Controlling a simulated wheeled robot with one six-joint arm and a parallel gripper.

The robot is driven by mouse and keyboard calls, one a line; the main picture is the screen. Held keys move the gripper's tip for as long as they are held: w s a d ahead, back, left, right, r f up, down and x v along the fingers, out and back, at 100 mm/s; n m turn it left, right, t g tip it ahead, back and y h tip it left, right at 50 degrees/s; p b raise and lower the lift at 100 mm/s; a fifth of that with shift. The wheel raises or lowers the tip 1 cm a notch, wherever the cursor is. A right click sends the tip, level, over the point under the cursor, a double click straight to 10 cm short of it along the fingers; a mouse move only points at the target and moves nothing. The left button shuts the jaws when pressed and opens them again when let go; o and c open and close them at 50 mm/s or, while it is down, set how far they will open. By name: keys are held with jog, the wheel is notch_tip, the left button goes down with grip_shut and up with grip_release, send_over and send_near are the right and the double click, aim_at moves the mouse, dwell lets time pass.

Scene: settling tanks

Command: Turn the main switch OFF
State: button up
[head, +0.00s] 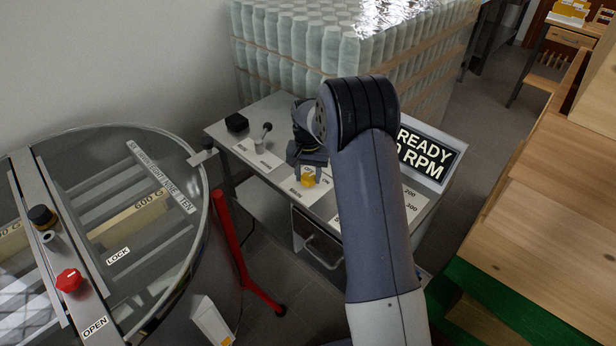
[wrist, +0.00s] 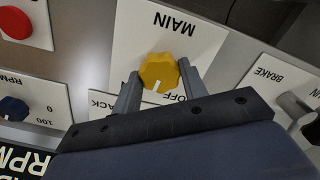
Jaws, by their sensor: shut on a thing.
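The main switch is a yellow lobed knob (wrist: 159,69) on a white plate marked MAIN (wrist: 172,24), seen upside down in the wrist view. My gripper (wrist: 160,80) has one finger on each side of the knob and is shut on it. The knob's white mark points down in the picture, towards the edge by the OFF label (wrist: 172,97), which my gripper partly covers. Any other label there is hidden. In the head view the yellow knob (head: 309,181) shows below my gripper (head: 308,168) on the grey panel.
A red button (wrist: 14,22), a blue RPM knob (wrist: 12,108) and a BRAKE lever (wrist: 297,108) sit around it. A display reading READY (head: 425,152) stands right of my arm. A round glass-lidded tank (head: 150,215) is at left. Wrapped bottles (head: 280,45) stack behind the panel.

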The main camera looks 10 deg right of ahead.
aim_at(308, 177)
jog(key=n+b, duration=0.1)
jog(key=n, duration=0.3)
jog(key=shift+n, duration=1.8)
jog(key=o, duration=1)
notch_tip(308, 177, up, 11)
jog(key=shift+f+b, duration=0.1)
jog(key=shift+b, duration=0.6)
